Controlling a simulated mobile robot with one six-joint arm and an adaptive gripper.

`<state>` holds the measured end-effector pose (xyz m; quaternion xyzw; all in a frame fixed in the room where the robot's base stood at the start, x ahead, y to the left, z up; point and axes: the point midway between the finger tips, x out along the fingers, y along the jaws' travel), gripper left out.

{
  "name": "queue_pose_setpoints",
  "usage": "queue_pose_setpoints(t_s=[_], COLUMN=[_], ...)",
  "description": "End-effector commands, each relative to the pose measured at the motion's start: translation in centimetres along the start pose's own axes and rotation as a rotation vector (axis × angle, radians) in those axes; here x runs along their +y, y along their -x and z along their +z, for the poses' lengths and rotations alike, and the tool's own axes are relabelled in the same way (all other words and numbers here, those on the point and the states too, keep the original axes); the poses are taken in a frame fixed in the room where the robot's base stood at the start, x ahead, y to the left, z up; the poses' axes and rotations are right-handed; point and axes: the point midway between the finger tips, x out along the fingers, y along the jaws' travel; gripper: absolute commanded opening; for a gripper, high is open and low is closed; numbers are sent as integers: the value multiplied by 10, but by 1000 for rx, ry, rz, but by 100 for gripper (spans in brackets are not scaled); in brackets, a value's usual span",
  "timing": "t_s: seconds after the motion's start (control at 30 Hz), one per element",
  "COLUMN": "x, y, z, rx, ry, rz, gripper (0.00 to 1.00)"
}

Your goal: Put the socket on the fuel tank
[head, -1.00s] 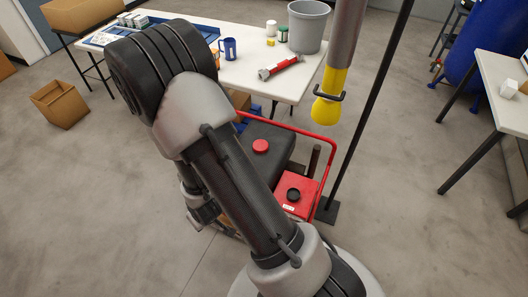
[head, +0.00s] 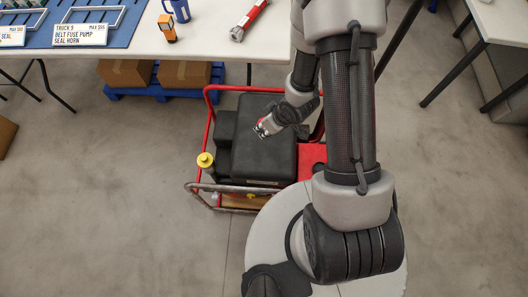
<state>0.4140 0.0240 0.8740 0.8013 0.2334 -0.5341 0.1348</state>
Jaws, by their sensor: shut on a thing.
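A black tank (head: 258,162) with a broad flat top sits inside a red tube frame on the floor; I take it as the fuel tank. My gripper (head: 262,131) is over the far part of its top, pointing left and down. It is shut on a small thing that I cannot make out. A bit of red shows at the fingers, and I cannot tell whether it is the held thing or the tank's red cap. The gap between the gripper and the tank cannot be judged. I cannot identify the socket for sure.
A red part of the machine (head: 312,155) is partly hidden by my arm. A yellow-topped post (head: 205,160) stands at the tank's left. Behind is a white table (head: 210,42) with a red and silver tool (head: 248,20) and an orange device (head: 167,28). Floor at left is open.

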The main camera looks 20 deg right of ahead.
Motion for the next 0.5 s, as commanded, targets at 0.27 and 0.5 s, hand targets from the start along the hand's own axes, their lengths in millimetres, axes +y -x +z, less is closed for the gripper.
queue_pose_setpoints(t_s=[0.27, 0.5], x=[1, 6], y=[10, 14], z=[12, 26], rx=[-13, -26], ry=[438, 640], rz=[-171, -239], gripper=[0, 0])
